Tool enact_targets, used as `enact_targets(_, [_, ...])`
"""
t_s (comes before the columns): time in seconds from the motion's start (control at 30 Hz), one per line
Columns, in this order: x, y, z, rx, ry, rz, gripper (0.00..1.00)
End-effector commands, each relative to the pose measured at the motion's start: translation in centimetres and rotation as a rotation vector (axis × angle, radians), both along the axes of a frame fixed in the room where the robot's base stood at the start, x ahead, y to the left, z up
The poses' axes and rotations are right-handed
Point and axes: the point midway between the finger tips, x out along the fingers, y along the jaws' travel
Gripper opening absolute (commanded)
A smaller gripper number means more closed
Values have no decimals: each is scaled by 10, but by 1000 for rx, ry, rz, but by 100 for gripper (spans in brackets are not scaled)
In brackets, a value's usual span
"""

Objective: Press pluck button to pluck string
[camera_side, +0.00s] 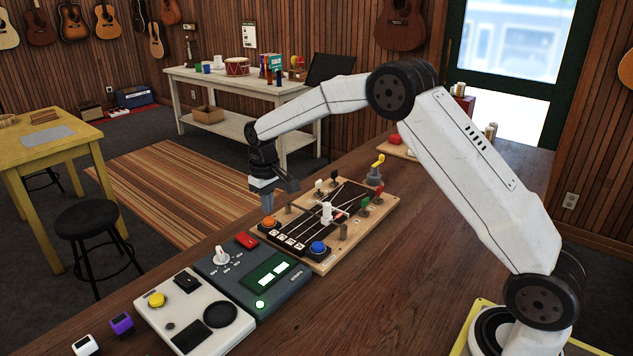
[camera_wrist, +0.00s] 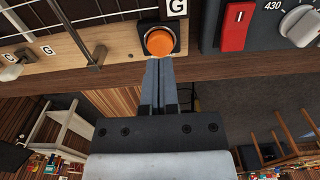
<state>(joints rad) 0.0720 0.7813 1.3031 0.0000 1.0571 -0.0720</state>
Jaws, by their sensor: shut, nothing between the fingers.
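A blue round button (camera_side: 318,249) sits at the board's front. My gripper (camera_side: 268,208) is shut and empty, pointing down at the orange button. In the wrist view its fingertips (camera_wrist: 161,61) meet the button's lower edge in the picture. I cannot tell whether they touch it.
A dark tuner box (camera_side: 272,294) with a red switch (camera_side: 247,240) and a white knob stands left of the board. A white box (camera_side: 170,318) with a yellow button stands nearer.

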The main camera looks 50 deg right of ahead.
Motion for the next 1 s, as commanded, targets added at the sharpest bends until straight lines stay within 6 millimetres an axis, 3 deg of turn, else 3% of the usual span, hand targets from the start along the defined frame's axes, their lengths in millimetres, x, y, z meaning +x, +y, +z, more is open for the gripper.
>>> enact_targets(1.0, [0, 0, -9, 0, 0, 0, 0])
